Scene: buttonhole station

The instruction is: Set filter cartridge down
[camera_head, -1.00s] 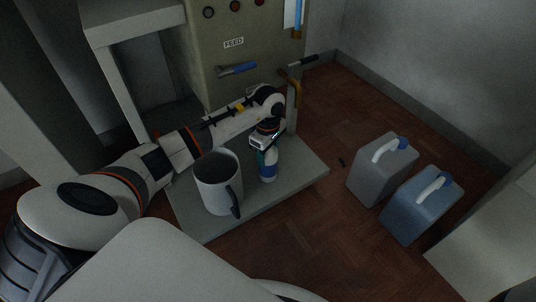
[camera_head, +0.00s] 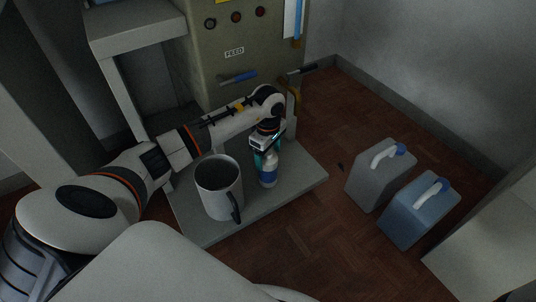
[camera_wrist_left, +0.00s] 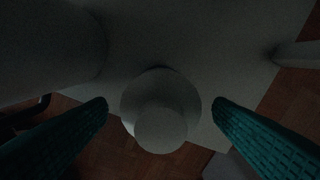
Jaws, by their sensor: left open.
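The filter cartridge (camera_head: 268,177) is a small white bottle shape with a blue band. It stands upright on the grey platform (camera_head: 292,186), just right of the large mug. My left gripper (camera_head: 266,155) is above it, pointing down. In the left wrist view the cartridge's round pale top (camera_wrist_left: 160,108) lies between the two teal fingers, with a gap on each side. The left gripper (camera_wrist_left: 160,112) is open there. The cartridge's base is hidden in the wrist view. My right gripper is not in view.
A large grey mug (camera_head: 218,190) with a dark handle stands close to the left of the cartridge. A grey jug (camera_head: 376,180) and a blue jug (camera_head: 416,213) stand on the wooden floor at right. A cabinet labelled FEED (camera_head: 220,50) is behind. The platform's right part is clear.

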